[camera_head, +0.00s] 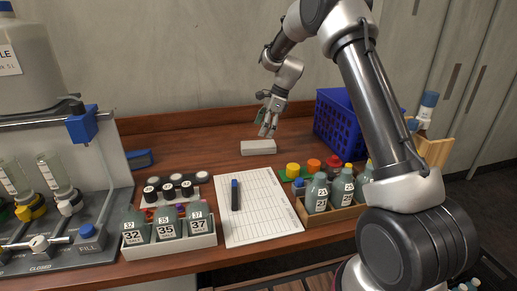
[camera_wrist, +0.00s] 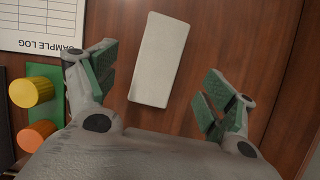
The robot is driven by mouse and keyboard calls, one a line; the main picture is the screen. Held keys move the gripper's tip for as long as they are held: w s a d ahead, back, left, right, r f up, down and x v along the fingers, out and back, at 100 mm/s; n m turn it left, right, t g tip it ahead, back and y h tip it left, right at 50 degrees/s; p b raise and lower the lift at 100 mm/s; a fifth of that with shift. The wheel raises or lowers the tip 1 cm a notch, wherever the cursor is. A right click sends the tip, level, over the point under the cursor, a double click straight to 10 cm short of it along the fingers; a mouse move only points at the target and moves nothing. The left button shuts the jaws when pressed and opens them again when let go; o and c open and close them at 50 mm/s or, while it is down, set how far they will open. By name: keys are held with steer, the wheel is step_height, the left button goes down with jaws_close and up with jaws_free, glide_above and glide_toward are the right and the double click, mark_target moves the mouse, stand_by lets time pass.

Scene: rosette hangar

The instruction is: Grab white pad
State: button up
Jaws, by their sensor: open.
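The white pad (camera_head: 258,147) is a small, pale rectangular block lying flat on the wooden table, behind the paper sheet. In the wrist view the white pad (camera_wrist: 160,58) lies between and beyond my gripper's two fingers, slightly tilted, with no finger touching it. My gripper (camera_head: 268,130) is above and just behind the pad, pointing down. In the wrist view my gripper (camera_wrist: 156,85) is open and empty, with green pads on the fingers.
A blue crate (camera_head: 338,125) stands right of the pad. A sample log sheet (camera_head: 258,205) with a dark marker (camera_head: 235,195) lies in front. Yellow (camera_head: 293,170) and orange (camera_head: 314,166) caps sit front right. Bottle trays line the front edge.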

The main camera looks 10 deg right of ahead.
mark_target(256, 144)
steer(key=x, duration=0.8)
steer(key=shift+r, duration=0.1)
steer(key=c, duration=1.1)
